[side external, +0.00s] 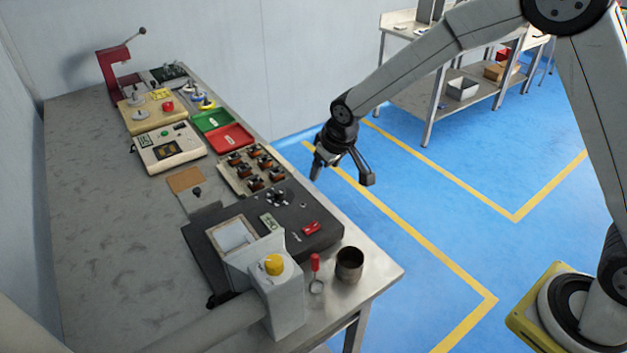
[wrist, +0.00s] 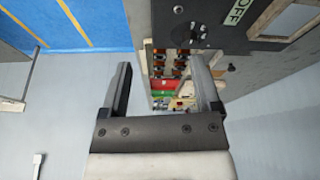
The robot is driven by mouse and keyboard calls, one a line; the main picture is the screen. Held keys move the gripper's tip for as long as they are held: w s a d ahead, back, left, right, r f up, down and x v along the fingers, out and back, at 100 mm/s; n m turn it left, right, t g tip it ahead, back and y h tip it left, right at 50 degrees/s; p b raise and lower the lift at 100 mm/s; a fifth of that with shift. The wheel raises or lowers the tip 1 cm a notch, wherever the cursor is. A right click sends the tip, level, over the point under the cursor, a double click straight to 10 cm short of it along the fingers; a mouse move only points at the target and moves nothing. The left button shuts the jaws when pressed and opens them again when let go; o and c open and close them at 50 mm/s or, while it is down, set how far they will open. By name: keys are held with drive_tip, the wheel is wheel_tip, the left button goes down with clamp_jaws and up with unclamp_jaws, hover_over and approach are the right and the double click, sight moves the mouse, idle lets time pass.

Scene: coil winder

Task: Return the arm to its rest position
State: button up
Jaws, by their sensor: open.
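My gripper (side external: 343,168) is raised in the air to the right of the bench, over the blue floor, in the side external view. Its two fingers are spread apart with nothing between them. In the wrist view my gripper (wrist: 165,85) shows both fingers apart and empty, with the bench and its parts beyond them. My arm reaches in from the upper right and touches nothing that I can see.
The bench (side external: 95,240) carries a dark machine (side external: 318,238) with a red switch, a tray of several coils (side external: 232,182), green (side external: 211,119) and red bins (side external: 231,139), a metal cup (side external: 349,264) and a red press (side external: 112,70). A shelved table (side external: 440,95) stands behind. The blue floor between is clear.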

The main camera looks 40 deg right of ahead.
drive_tip(key=s+d+r+m, duration=0.1)
drive_tip(key=s+d, duration=0.3)
drive_tip(key=s, duration=0.7)
drive_tip(key=s+d+r+g, duration=0.1)
drive_tip(key=s+d, duration=0.3)
drive_tip(key=s, duration=0.7)
drive_tip(key=shift+s+d+r+m, duration=0.15)
drive_tip(key=shift+s+d+m, duration=0.1)
drive_tip(key=shift+d+m, duration=0.15)
drive_tip(key=shift+w+a, duration=0.1)
drive_tip(key=shift+c, duration=0.2)
